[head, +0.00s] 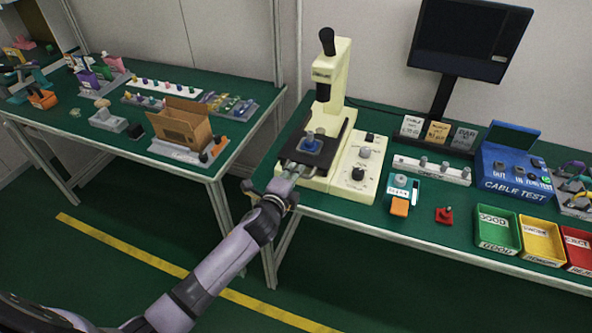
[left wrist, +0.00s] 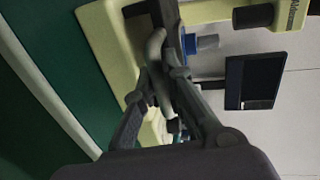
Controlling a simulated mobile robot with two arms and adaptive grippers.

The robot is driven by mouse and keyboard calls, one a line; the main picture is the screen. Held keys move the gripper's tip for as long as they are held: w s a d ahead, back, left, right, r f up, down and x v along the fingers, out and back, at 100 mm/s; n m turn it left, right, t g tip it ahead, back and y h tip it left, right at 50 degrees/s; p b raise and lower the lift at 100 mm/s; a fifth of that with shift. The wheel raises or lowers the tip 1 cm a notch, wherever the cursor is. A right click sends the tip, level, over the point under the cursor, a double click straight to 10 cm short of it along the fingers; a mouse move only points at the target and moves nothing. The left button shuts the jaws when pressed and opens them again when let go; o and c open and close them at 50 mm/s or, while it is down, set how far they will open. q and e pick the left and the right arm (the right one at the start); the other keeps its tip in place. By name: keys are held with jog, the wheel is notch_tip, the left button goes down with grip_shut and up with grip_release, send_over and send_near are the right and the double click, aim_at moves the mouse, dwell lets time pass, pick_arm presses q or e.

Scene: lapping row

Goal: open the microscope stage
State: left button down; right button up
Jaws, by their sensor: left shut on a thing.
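The cream microscope (head: 341,70) stands at the left end of the right-hand bench. Its dark stage (head: 337,152) carries a blue piece (head: 310,145) with a grey knob on top. My left gripper (head: 291,171) is at the front edge of the stage. In the left wrist view, my left gripper (left wrist: 160,80) is shut on a grey curved handle (left wrist: 155,45) at the stage's front. The blue piece (left wrist: 188,43) shows just behind the handle there. The fingers hide part of the handle. My right gripper is in neither view.
A cream control box (head: 357,172) adjoins the microscope on its right. A teal device (head: 402,190), a red switch (head: 444,214) and green, yellow and red bins (head: 497,231) stand farther right. A monitor (head: 468,40) stands behind. A gap separates this bench from the left bench (head: 228,150).

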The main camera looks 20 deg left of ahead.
pick_arm(q)
jog(key=shift+s+f, duration=0.1)
jog(key=shift+f, duration=0.1)
jog(key=c, duration=1.9)
grip_release()
jog(key=shift+o, duration=1.1)
jog(key=shift+s+r, duration=0.2)
jog(key=shift+s, duration=0.25)
jog(key=v, duration=1.1)
jog(key=shift+r, duration=0.1)
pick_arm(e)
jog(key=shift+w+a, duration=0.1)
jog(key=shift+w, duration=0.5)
